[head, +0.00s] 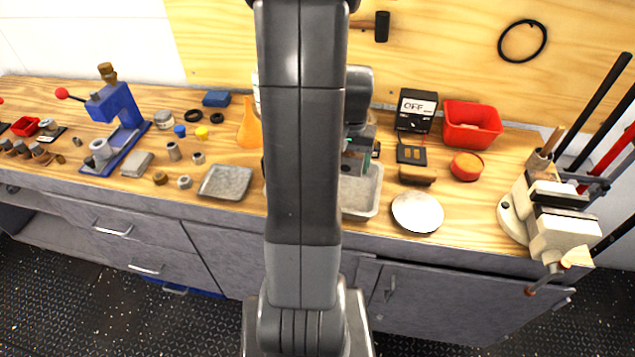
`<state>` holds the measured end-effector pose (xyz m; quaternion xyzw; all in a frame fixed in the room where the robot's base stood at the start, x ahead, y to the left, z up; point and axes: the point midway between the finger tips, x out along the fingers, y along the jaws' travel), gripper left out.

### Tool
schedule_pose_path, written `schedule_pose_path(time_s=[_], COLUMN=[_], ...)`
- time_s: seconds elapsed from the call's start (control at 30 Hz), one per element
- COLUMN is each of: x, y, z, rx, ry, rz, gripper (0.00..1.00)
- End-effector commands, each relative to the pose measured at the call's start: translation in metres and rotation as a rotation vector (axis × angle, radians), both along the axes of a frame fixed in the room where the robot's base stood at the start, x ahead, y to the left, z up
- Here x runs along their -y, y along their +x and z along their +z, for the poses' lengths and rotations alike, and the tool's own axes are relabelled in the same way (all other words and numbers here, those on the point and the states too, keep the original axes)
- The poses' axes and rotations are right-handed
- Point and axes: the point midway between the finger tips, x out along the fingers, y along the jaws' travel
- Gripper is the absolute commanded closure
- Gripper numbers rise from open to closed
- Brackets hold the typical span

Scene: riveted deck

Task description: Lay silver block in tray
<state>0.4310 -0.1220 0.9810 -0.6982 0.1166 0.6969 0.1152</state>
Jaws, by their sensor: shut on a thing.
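My gripper (358,158) is low over the pale grey tray (373,200) and is partly hidden behind my own arm. It is shut on a small silver block (351,166), of which only a part shows between the jaws. The tray stands near the front edge of the bench, and its left side is hidden by my arm. I cannot tell whether the block touches the tray floor.
A shallow grey metal tray (226,181) and a grey block (137,164) lie to the left. A vise (556,222) stands at the right end.

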Motion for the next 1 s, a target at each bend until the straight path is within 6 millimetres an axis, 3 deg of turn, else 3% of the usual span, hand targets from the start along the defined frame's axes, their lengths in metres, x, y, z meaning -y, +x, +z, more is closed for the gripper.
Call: schedule_pose_path(time_s=[0.2, 0.7, 1.0], x=[0.000, 0.000, 0.000], y=[-0.001, -0.001, 0.000], z=[-0.036, -0.083, -0.088], rx=[-0.005, -0.003, -0.001], ry=[0.001, 0.000, 0.000], rz=[0.000, 0.000, 0.000], gripper=[0.64, 0.64, 0.64])
